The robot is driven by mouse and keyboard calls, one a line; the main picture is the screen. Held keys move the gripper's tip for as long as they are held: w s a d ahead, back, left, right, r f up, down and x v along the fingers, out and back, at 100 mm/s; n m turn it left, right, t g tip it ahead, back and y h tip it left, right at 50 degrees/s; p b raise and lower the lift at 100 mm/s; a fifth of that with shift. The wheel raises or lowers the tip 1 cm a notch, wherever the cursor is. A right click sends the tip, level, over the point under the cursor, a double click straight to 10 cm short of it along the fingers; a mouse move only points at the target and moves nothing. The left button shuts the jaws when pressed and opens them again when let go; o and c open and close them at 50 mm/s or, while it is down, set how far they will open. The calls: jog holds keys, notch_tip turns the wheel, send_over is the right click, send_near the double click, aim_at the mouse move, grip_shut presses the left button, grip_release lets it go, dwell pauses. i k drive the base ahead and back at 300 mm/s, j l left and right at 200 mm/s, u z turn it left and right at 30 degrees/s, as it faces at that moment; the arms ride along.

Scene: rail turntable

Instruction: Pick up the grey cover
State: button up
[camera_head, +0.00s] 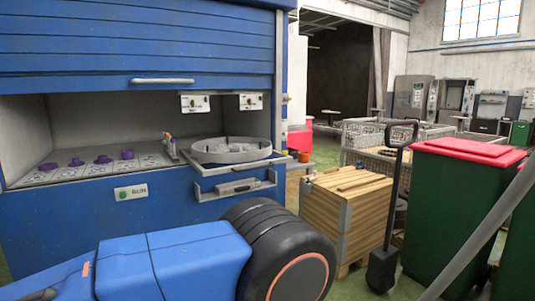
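No single piece is clearly the grey cover. A round, low-walled grey tray (238,157) sits on the pull-out ledge at the right of the blue cabinet's opening. Several grey pieces (238,146) lie in it, too small to tell apart. My blue arm with its dark rounded joint fills the bottom of the view, in front of the cabinet. My gripper is not in view.
The blue cabinet (80,225) has a raised shutter (120,50) and purple knobs (103,159) inside. A wooden crate (345,210), a pallet-jack handle (393,190) and a green bin with a red lid (465,148) crowd the right.

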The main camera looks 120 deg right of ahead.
aim_at(232, 149)
jog(key=z, duration=3.65)
